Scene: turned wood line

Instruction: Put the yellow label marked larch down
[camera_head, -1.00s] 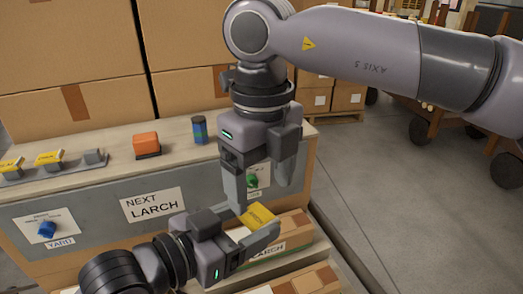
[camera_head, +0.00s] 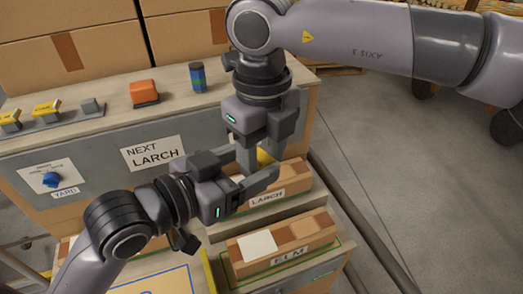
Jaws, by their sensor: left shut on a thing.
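The yellow label (camera_head: 264,158) is mostly hidden; only a small yellow patch shows between the fingers of my grippers, and its marking cannot be read. My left gripper (camera_head: 258,173), coming in from the lower left, is shut on the label just above the box tagged LARCH (camera_head: 292,184). I cannot tell whether the label touches the box. My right gripper (camera_head: 262,153) points down from above, its fingers apart, right at the label and the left gripper's fingertips.
A box tagged ELM (camera_head: 315,229) stands in front of the LARCH box. On the bench behind are an orange block (camera_head: 144,92), a blue-green cylinder (camera_head: 198,77) and a grey rack (camera_head: 68,117) with yellow labels. A sign (camera_head: 153,153) reads NEXT LARCH.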

